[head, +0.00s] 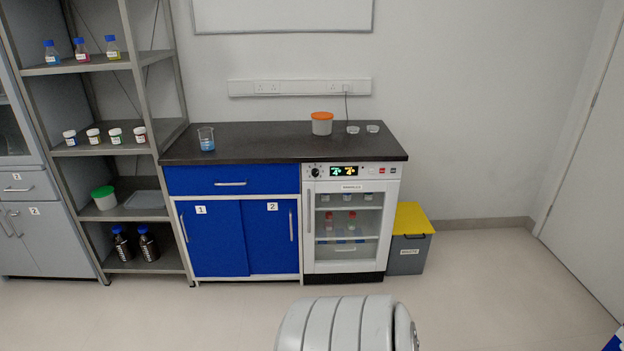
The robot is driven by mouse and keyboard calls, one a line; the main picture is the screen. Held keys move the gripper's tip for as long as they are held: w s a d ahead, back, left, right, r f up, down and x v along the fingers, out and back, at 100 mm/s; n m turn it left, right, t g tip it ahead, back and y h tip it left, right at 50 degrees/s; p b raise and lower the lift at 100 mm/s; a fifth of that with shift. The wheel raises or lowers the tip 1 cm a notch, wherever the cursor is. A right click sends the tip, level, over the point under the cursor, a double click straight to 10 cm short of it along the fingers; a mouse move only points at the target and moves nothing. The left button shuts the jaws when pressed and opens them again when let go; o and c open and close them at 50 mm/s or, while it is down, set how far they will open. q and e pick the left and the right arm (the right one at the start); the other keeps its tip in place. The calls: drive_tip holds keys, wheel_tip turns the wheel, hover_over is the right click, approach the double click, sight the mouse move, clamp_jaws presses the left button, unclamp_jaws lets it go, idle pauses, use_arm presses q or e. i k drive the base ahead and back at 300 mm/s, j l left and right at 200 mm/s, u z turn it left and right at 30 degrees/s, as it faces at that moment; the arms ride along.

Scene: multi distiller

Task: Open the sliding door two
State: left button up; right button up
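The blue sliding door two (269,236) carries a white "2" label and is the right panel of the low blue cabinet. It has an upright metal handle (291,225) near its right edge. Sliding door one (212,239), labelled "1", is on its left, with a handle near its left edge. Both panels look shut, with no gap at the outer sides. Neither of my grippers is in view. A grey rounded part of my own body shows at the bottom centre, well in front of the cabinet.
A white glass-door appliance (350,260) stands right of the cabinet, then a grey bin with a yellow lid (412,217). A metal shelf (150,210) with bottles and jars is on the left. The dark worktop (265,142) holds a beaker (206,139) and an orange-lidded tub (322,125). The floor in front is clear.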

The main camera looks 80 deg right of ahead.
sight(270, 225)
drive_tip(key=l+z, duration=0.1)
drive_tip(key=z, duration=2.1)
